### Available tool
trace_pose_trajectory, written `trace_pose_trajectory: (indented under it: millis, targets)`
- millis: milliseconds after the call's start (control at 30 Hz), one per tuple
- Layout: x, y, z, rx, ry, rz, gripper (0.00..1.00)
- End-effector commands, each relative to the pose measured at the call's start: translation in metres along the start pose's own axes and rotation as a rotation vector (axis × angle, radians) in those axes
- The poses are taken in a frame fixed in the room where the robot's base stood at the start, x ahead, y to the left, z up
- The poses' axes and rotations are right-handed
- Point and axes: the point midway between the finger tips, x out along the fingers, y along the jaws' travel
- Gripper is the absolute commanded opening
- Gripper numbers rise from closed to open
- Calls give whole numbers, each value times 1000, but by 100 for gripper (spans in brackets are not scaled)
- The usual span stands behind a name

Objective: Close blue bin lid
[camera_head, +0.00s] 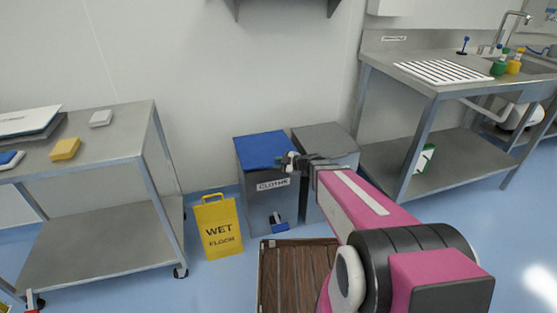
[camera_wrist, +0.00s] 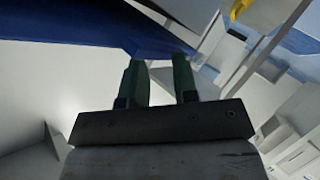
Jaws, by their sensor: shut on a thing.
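The blue bin lid (camera_head: 262,150) lies over the top of a grey bin (camera_head: 262,212) labelled CLOTHS, against the back wall. It looks nearly level; I cannot tell whether it rests fully on the rim. My gripper (camera_head: 289,161) is at the lid's front right corner, reached by my pink arm from the right. In the wrist view, the lid (camera_wrist: 90,25) spans the upper left as a dark blue panel. The green-padded fingers of my gripper (camera_wrist: 160,72) meet its edge and are shut on it. The arm hides part of the neighbouring bin.
A grey bin (camera_head: 322,137) stands close on the right. A yellow wet-floor sign (camera_head: 218,228) stands left of the blue-lidded bin. A steel trolley (camera_head: 95,148) is at the left and a steel sink bench (camera_head: 425,85) at the right. A small blue and dark object (camera_head: 278,223) is at the bin's front.

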Motion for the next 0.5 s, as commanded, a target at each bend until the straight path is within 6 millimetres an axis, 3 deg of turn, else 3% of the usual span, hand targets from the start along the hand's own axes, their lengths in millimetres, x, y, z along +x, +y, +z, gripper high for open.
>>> trace_pose_trajectory:
  millis: [433,467,500]
  targets:
    - [4,4,6,4,-4,11,0]
    - [4,4,6,4,-4,11,37]
    - [4,4,5,4,-3,11,50]
